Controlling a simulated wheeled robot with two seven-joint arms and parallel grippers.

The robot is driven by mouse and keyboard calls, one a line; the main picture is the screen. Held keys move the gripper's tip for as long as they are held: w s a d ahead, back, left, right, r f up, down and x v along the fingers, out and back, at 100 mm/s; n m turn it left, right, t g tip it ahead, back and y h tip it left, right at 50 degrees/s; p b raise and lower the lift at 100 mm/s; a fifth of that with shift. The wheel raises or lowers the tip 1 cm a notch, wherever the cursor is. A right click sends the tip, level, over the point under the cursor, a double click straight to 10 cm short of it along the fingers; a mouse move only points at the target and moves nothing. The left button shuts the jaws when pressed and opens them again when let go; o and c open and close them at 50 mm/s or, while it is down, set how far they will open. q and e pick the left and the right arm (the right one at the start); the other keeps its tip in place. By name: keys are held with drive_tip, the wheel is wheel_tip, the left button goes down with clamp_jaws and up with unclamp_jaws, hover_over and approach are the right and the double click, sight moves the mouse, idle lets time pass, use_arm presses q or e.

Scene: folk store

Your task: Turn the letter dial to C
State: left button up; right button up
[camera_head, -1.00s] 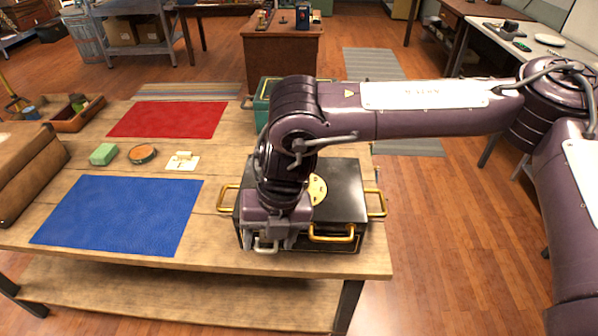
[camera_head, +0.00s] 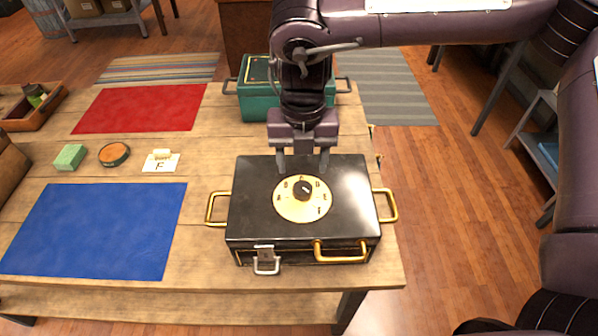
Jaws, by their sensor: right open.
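The letter dial (camera_head: 290,211) is a gold disc with black letters on the lid of a black box (camera_head: 345,210). A dark knob (camera_head: 302,189) with a small pale mark sits at its centre. The letter C is at the far side of the disc; which letter the knob points to is too small to tell. My right gripper (camera_head: 302,167) is open and empty, fingers pointing down, just beyond the dial in the picture. Its fingers look apart from the knob. My left gripper is not in view.
The box has gold handles (camera_head: 341,256) and a silver front latch (camera_head: 266,264). A teal box (camera_head: 257,103) stands behind. Left are a card marked F (camera_head: 161,166), a round tin (camera_head: 114,155), a green block (camera_head: 69,157), blue mat (camera_head: 95,230) and red mat (camera_head: 140,107).

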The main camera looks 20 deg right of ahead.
sight(303, 187)
drive_tip(key=f, duration=0.5)
drive_tip(key=shift+s+p, duration=0.25)
drive_tip(key=shift+p, duration=0.15)
drive_tip(key=shift+w+f, duration=0.1)
drive_tip(key=shift+f, duration=0.5)
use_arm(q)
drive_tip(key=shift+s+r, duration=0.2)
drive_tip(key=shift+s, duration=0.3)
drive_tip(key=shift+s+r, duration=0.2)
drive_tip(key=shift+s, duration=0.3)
use_arm(e)
drive_tip(key=c, duration=1)
